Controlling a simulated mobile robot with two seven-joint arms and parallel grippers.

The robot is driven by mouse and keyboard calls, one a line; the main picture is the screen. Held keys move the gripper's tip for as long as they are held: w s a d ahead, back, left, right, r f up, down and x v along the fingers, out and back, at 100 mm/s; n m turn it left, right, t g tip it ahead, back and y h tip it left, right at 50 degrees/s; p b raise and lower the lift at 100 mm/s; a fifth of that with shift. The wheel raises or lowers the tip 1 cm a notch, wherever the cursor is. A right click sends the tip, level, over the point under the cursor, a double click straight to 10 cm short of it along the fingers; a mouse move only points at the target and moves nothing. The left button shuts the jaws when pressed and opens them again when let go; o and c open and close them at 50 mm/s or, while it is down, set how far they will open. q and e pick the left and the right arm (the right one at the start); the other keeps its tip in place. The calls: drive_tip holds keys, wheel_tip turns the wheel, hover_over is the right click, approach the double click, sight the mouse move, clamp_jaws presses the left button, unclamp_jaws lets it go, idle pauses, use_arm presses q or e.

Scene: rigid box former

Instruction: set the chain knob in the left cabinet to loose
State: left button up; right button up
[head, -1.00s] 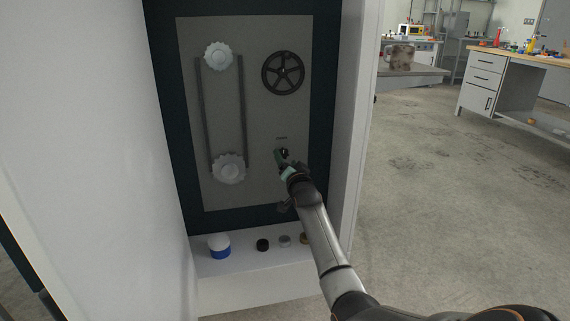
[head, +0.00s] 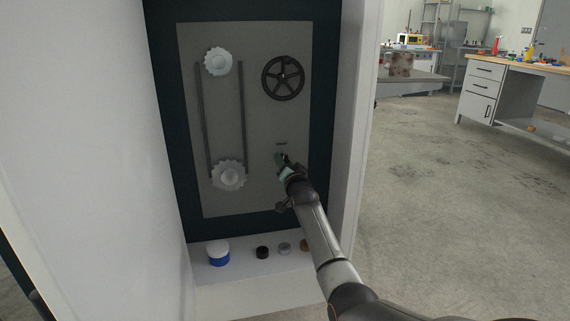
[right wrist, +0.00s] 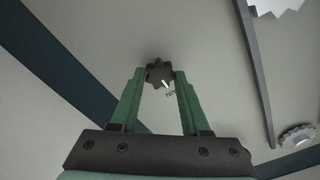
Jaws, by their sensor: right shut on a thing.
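The chain knob (right wrist: 157,72) is a small black lobed knob with a white pointer mark. In the right wrist view it sits between the tips of my right gripper (right wrist: 159,77), whose green fingers are shut on its two sides. The white mark points down and slightly right in that view, toward a small dark label only partly legible. In the head view my right gripper (head: 284,161) is at the lower right of the grey panel (head: 252,125) and hides most of the knob. My left gripper is not in view.
On the panel are a black spoked handwheel (head: 283,78), an upper white sprocket (head: 218,61) and a lower one (head: 229,174), with a chain between them. A blue-and-white jar (head: 218,254) and several small round items stand on the ledge below. White cabinet walls (head: 355,130) flank the panel.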

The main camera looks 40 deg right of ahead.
clamp_jaws()
idle(0.3)
drive_tip(key=shift+a+n+p, duration=0.1)
drive_tip(key=shift+n+p, duration=0.95)
drive_tip(key=shift+n, duration=8.35)
drive_tip(key=o, duration=0.6)
unclamp_jaws()
